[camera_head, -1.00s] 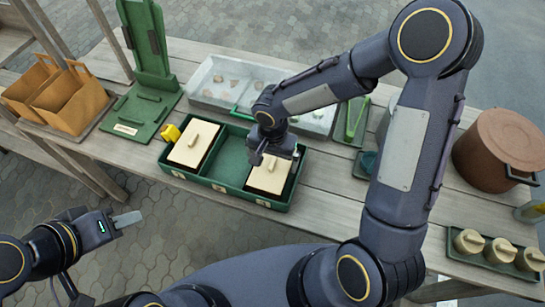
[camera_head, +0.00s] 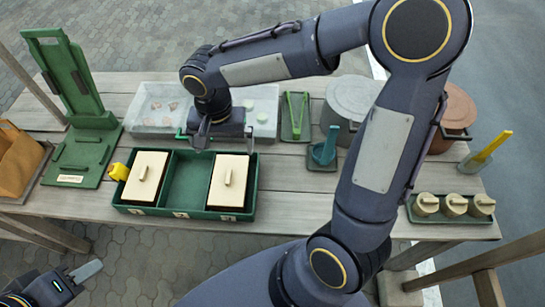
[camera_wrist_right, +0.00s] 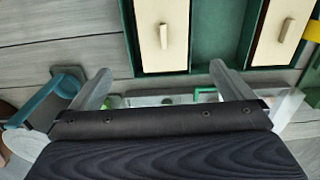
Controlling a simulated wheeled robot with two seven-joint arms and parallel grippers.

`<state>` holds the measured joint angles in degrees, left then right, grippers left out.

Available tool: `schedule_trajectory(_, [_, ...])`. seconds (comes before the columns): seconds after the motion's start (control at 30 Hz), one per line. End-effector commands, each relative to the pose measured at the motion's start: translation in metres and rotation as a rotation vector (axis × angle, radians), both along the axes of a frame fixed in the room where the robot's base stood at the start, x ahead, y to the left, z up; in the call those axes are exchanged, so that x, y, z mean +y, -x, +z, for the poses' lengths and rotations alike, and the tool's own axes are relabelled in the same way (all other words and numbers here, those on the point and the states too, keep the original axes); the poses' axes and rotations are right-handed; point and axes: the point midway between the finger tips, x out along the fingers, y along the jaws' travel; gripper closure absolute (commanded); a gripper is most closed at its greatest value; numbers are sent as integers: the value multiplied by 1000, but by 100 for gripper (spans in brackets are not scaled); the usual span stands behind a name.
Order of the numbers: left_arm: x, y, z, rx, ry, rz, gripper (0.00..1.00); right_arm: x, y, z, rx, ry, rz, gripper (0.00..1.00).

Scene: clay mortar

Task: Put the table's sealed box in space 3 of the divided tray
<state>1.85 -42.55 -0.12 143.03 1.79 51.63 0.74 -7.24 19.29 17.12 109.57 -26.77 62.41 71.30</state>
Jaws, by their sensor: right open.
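In the right wrist view the right-space box (camera_wrist_right: 162,35) shows at top left. My right gripper (camera_head: 222,145) is open and empty, behind the tray and apart from both boxes. My left gripper (camera_head: 86,272) is at the lower left, partly cut off, away from the table.
A clear bin (camera_head: 160,110) with clay pieces lies behind the tray. A green stand (camera_head: 77,150) and yellow item (camera_head: 119,171) are left.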

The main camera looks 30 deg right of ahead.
Motion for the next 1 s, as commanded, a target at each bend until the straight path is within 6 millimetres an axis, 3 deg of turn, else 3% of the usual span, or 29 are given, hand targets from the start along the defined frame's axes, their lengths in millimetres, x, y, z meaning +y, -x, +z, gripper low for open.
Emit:
schedule_trajectory(0.17, [0,0,0,0,0,0,64,-43,37,31,-84,-60,84,0])
schedule_trajectory(0.3, [0,0,0,0,0,0,64,-73,83,48,-203,-131,187,0])
schedule_trajectory(0.5, [0,0,0,0,0,0,64,-86,135,53,-409,-196,320,0])
schedule_trajectory(0.7, [0,0,0,0,0,0,64,-85,155,52,-537,-210,394,0])
schedule_trajectory(1.0, [0,0,0,0,0,0,64,-84,157,51,-554,-209,410,0])
